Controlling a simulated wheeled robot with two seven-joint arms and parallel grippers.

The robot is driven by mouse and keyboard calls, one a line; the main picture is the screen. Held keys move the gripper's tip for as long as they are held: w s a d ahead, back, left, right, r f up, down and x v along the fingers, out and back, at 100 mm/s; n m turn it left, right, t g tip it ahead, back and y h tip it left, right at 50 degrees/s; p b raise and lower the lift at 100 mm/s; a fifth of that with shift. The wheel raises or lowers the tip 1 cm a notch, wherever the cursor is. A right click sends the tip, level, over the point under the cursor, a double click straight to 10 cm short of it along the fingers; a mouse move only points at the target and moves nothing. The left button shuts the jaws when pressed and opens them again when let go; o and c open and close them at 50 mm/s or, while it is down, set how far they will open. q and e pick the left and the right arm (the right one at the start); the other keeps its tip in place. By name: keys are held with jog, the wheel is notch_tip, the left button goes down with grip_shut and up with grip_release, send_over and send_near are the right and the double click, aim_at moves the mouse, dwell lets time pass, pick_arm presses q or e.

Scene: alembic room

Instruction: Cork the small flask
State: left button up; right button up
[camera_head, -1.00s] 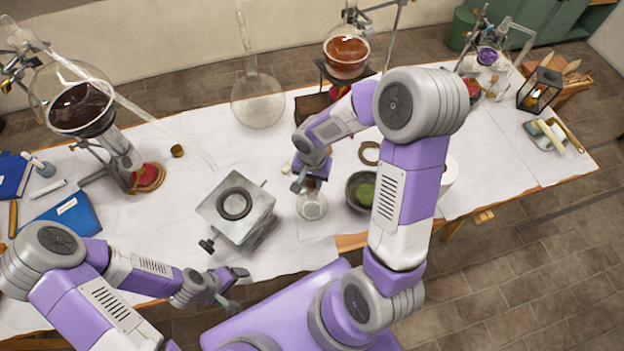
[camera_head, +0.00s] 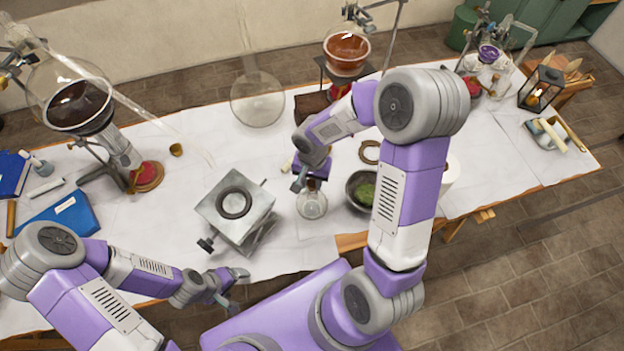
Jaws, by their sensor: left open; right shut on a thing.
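The small flask (camera_head: 312,206) is clear glass and stands on the white-covered table, right of the metal jack stand. My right gripper (camera_head: 301,181) is directly above the flask's neck, pointing down. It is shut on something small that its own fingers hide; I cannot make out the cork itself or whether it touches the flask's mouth. My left gripper (camera_head: 226,288) is open and empty near the table's front edge, below the jack stand, apart from the flask.
The metal jack stand (camera_head: 219,207) is left of the flask. A dark bowl with green contents (camera_head: 362,189) stands close on its right. A large clear flask (camera_head: 257,103) is behind. Blue books (camera_head: 62,216) lie at the left. Bare table lies between the jack and burner (camera_head: 147,176).

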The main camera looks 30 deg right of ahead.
aim_at(312, 183)
jog(key=shift+f+b, duration=0.75)
jog(key=shift+b, duration=0.7)
dwell(2.8)
jog(key=o, duration=1.4)
jog(key=shift+r, duration=0.1)
jog(key=shift+r+p, duration=2.45)
jog(key=shift+r, duration=0.95)
